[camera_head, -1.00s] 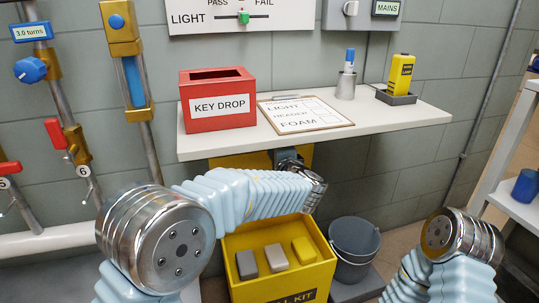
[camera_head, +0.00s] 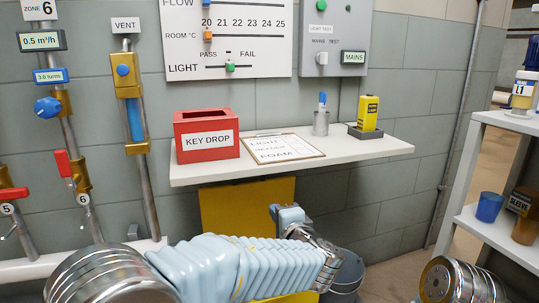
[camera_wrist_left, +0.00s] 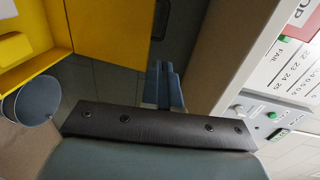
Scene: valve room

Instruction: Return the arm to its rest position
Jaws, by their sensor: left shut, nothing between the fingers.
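My left arm comes in from the lower left, with its pale blue ribbed sleeve crossing the bottom middle. My left gripper (camera_head: 287,214) is in front of the yellow panel below the shelf, pointing up and away. In the left wrist view its two blue fingers (camera_wrist_left: 164,86) are together with nothing between them. It touches nothing that I can see. At the lower right only a metal joint of my right arm shows; my right gripper is out of view.
A white shelf (camera_head: 390,150) holds the red key drop box (camera_head: 206,135), a clipboard (camera_head: 284,149), a pen cup (camera_head: 320,124) and a yellow meter (camera_head: 367,113). A grey bucket (camera_head: 348,275) stands behind my wrist. Pipes with valves line the left; a white rack (camera_head: 478,190) stands right.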

